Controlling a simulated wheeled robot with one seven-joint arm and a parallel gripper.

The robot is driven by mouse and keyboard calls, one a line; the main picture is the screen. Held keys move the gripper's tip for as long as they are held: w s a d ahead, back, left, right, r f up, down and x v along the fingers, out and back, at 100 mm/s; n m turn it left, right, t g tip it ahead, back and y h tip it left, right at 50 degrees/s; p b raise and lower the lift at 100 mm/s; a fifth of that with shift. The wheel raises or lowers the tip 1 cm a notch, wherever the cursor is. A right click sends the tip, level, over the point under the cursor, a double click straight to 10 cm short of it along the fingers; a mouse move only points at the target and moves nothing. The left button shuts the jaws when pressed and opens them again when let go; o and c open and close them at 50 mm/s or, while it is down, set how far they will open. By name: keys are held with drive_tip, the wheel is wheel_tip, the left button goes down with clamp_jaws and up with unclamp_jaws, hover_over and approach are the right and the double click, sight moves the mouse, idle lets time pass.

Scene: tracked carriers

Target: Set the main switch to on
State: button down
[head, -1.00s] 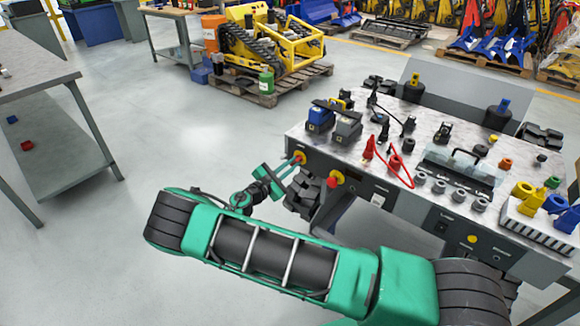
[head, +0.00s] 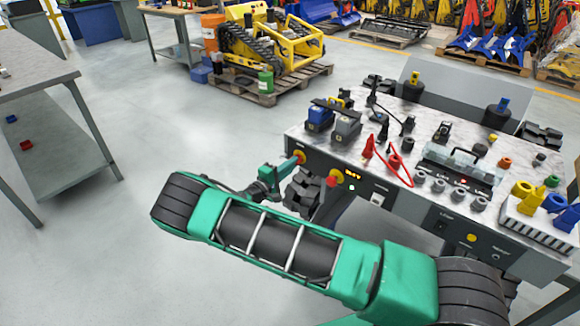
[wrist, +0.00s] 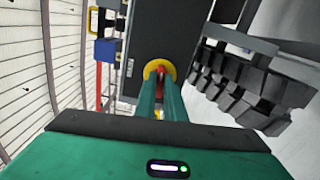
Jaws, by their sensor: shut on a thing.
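The main switch (head: 300,155) is a red knob on a yellow ring at the left end of the workbench carrier's dark front panel. In the wrist view, the red knob (wrist: 160,84) shows between my two green fingers, with the yellow ring around it. My gripper (head: 294,161) reaches the switch from the left and is shut on the knob. The fingers (wrist: 160,98) hide part of it. A small yellow display (head: 352,173) is lit on the panel, with a white light below it. The switch's markings are too small to read.
The bench top (head: 432,128) carries batteries, red cable clips and a device with a lit red light. Open floor lies to the left.

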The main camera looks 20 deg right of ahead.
drive_tip(key=shift+s+f+m, duration=0.2)
drive_tip(key=shift+f+m, duration=0.1)
drive_tip(key=shift+m, duration=0.3)
drive_tip(key=c, duration=1.9)
unclamp_jaws()
drive_tip(key=shift+c, duration=0.2)
drive_tip(key=shift+o, duration=0.5)
drive_tip(key=shift+r, duration=0.1)
drive_tip(key=v, duration=1)
drive_tip(key=shift+a, duration=0.35)
drive_tip(key=shift+s, duration=0.1)
